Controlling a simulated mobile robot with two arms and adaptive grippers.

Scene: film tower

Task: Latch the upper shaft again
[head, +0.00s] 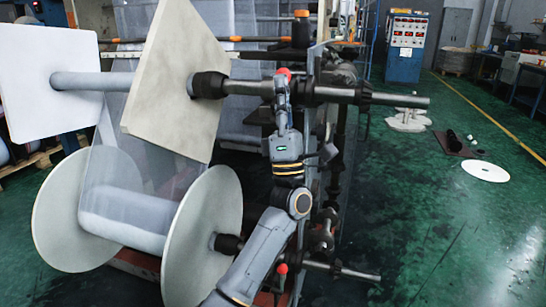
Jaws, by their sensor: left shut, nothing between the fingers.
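The upper shaft (250,88) runs across the machine through two pale square plates (180,75), and its dark end (395,98) sticks out to the right past the frame. A red-knobbed latch handle (284,72) stands up beside this shaft at the frame. My left gripper (283,92) points upward just below the red knob, in front of the shaft. It is shut and empty; I cannot tell whether it touches the handle. The gripper and arm hide part of the shaft's seat, so the latch's state is unclear. My right gripper is not in view.
A lower shaft (340,270) carries round discs (200,235) and a film roll, with its own red knob (282,269). The machine's upright frame (312,130) stands right beside my arm. Green floor to the right is mostly open, with a white disc (485,171) on it.

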